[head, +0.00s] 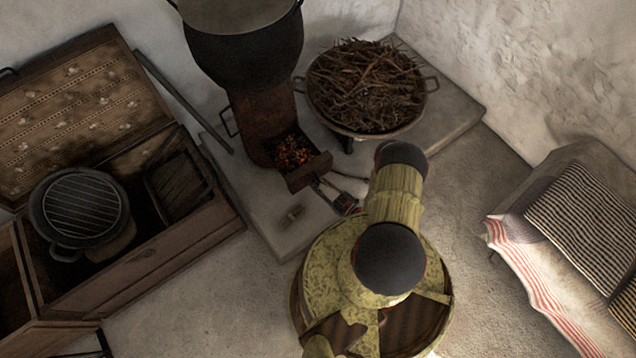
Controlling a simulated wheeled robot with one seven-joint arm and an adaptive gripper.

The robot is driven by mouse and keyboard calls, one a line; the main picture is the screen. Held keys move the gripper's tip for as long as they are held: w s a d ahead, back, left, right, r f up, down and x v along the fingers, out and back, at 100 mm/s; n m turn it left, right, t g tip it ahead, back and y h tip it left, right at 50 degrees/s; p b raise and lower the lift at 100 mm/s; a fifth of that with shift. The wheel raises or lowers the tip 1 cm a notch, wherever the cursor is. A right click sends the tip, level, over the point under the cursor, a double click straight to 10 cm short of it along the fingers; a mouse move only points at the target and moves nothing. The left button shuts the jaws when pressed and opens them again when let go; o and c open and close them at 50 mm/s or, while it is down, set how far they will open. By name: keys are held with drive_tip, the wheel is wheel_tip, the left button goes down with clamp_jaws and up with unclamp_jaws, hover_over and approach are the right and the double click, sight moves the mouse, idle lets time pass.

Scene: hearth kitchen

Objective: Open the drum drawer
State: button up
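The drum (262,112) is a rusty brown stove body under a large black pot, at the top middle of the head view. Its drawer (309,172) stands out from the drum's lower front, and orange embers (293,150) show in it. My gripper (322,187) is at the drawer's front, just to its lower right. It is small and dark in this view. I cannot tell whether its fingers are shut on the drawer's handle, touching it or just beside it. My arm covers the area to the right of the gripper.
A wide pan of twigs (366,90) stands right of the drum, close to my arm. A black pot (240,55) sits on top of the drum. An open wooden chest (150,262) lies at left with a grill pot (82,207). A striped cloth (585,215) covers a bench at right.

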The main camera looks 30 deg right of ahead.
drive_tip(key=v, duration=1.2)
idle(0.3)
drive_tip(key=shift+w+d, duration=0.1)
idle(0.5)
